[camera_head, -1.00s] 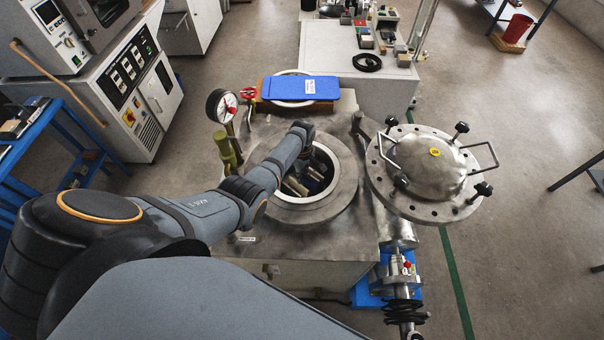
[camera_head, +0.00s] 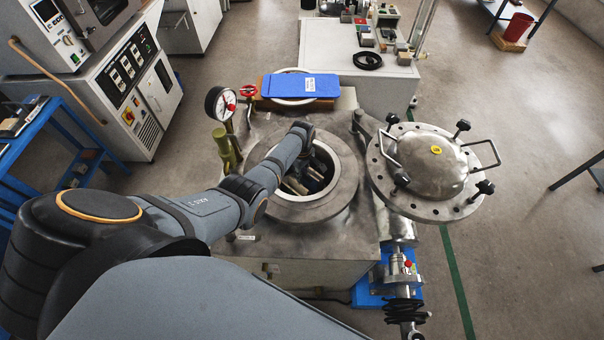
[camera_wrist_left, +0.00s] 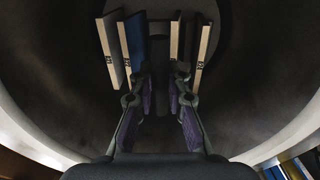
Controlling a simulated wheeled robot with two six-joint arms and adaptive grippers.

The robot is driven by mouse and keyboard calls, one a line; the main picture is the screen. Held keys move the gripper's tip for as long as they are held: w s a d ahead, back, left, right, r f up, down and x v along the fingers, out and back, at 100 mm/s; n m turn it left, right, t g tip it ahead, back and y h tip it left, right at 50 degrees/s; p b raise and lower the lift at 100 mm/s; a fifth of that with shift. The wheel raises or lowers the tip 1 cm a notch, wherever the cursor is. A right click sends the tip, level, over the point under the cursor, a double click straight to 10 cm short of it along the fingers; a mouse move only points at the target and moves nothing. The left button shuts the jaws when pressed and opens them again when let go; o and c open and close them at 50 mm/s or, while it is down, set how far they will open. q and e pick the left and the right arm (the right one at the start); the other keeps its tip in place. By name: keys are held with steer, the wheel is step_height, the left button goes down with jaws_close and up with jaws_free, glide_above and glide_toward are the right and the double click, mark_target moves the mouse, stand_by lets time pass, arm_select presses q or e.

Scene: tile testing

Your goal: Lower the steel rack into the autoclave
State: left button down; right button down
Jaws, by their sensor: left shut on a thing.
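The autoclave (camera_head: 345,210) stands open, with a pale ring around its round mouth. My left arm reaches over its rim, and the left gripper (camera_wrist_left: 162,78) is down inside the chamber, as the left wrist view shows. It is shut on the steel rack (camera_wrist_left: 173,75), whose frame is dark and mostly hidden by the fingers. Upright tiles (camera_wrist_left: 205,55) stand in the rack on both sides of the fingers, some pale-edged, one blue. They also show inside the mouth in the head view. I cannot tell whether the rack touches the chamber floor. My right gripper is not in view.
The round bolted lid (camera_head: 425,175) is swung aside to the right of the mouth. A pressure gauge (camera_head: 220,104) and red valve wheel (camera_head: 248,91) stand at the back left. A blue folder-like item (camera_head: 300,87) lies behind the mouth.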

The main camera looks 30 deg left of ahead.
arm_select(q)
steer(key=shift+w, duration=0.15)
stand_by(0.4)
steer(key=c, duration=1.2)
jaws_free()
steer(key=shift+s+f, duration=0.2)
steer(key=shift+s, duration=0.05)
step_height(320, 180, up, 20)
steer(key=p, duration=1.8)
steer(key=shift+f, duration=0.1)
